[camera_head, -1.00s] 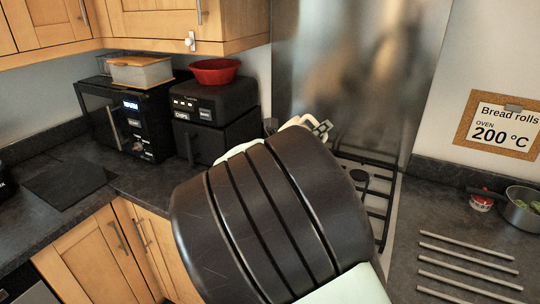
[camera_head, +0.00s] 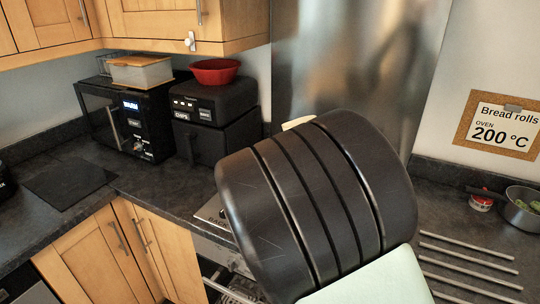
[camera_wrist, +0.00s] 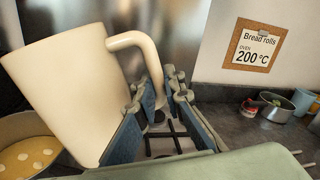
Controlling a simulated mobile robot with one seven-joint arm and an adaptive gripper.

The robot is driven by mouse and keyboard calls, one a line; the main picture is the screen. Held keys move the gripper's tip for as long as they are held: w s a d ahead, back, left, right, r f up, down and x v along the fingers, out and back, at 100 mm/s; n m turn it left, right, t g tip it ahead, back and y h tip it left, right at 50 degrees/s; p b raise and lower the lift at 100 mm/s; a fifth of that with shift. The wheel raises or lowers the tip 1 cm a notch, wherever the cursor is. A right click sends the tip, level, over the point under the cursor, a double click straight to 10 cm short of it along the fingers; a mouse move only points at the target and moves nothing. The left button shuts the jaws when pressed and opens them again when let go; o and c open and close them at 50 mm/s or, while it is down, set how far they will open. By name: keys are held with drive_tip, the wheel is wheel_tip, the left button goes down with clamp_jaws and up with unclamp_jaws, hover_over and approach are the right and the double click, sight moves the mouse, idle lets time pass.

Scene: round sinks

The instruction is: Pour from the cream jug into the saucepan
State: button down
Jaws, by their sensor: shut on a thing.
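My gripper (camera_wrist: 160,103) is shut on the handle of the cream jug (camera_wrist: 70,85) in the wrist view. The jug is plain cream, held up, and leans with its mouth toward the upper left. Its inside is hidden. A yellow-lined pan with pale round spots inside (camera_wrist: 27,153) shows at the lower left, partly hidden behind and below the jug; it appears to be the saucepan. In the head view my dark arm hides the gripper, the pan and most of the jug, leaving only a small cream edge (camera_head: 298,122) visible.
The black hob grates (camera_wrist: 165,138) lie below the gripper. On the right counter stand a grey pan with green contents (camera_head: 521,210) and a small red-and-white tub (camera_head: 481,203), beside metal bars (camera_head: 470,262). An air fryer (camera_head: 215,115) with a red bowl (camera_head: 214,71) stands left.

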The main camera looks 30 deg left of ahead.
drive_tip(key=shift+s+d+f+m, duration=0.1)
drive_tip(key=shift+d+f+m, duration=0.25)
drive_tip(key=shift+f+m, duration=0.35)
drive_tip(key=shift+w+d+f+m, duration=0.1)
drive_tip(key=shift+d+f+m, duration=0.3)
drive_tip(key=shift+m, duration=0.5)
drive_tip(key=shift+s+d+f+m, duration=0.1)
drive_tip(key=shift+d+f+m, duration=0.2)
drive_tip(key=shift+f+m, duration=0.4)
